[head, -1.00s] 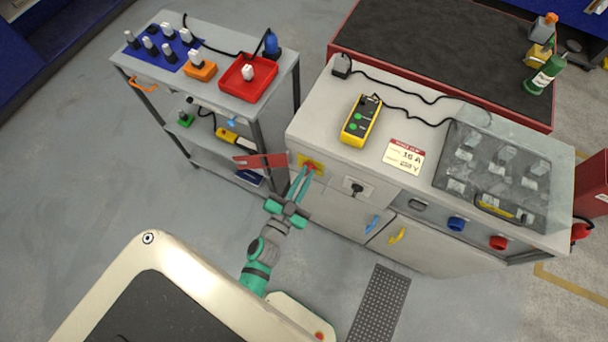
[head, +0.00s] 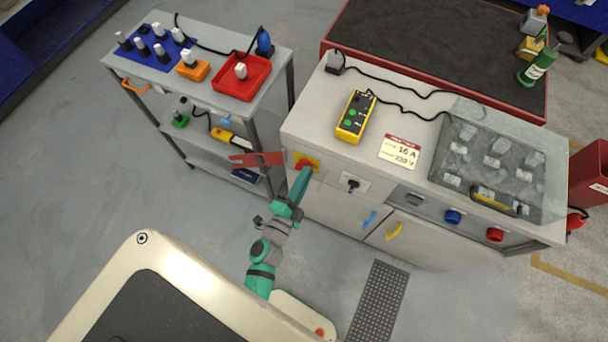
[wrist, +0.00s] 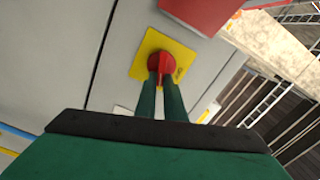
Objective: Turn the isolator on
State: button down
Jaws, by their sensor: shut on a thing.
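The isolator is a red rotary handle (head: 304,164) on a yellow square plate (head: 316,161), at the left end of the grey cabinet's front. In the wrist view the red handle (wrist: 161,64) shows on its yellow plate (wrist: 146,57). My gripper (head: 306,171) reaches it from the front, and its two green fingers (wrist: 161,82) are shut on the handle, one on either side. The fingers hide part of the handle, and I cannot read any on or off mark.
A red flat panel (head: 257,159) sticks out just left of the isolator. A socket with a black plug (head: 353,185) is to its right. A yellow control box (head: 355,117) stands on the cabinet (head: 310,122).

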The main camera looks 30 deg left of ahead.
jog(key=shift+d+f+m, duration=0.1)
jog(key=shift+f+m, duration=0.05)
jog(key=shift+m, duration=0.8)
jog(key=shift+f+m, duration=0.15)
jog(key=shift+m, duration=0.8)
jog(key=c, duration=1.8)
grip_release()
jog(key=shift+c, duration=0.2)
jog(key=s+d, duration=0.1)
jog(key=s, duration=1)
jog(key=shift+d, duration=0.1)
jog(key=s+d+r+n+g+h, duration=0.1)
jog(key=s+d+r+n, duration=0.4)
jog(key=d+n, duration=0.3)
jog(key=s+d+r+n+g+h, duration=0.1)
jog(key=s+d+r+n, duration=0.4)
jog(key=d, duration=0.6)
jog(key=r+n, duration=0.2)
jog(key=n, duration=0.1)
jog(key=shift+n, duration=0.3)
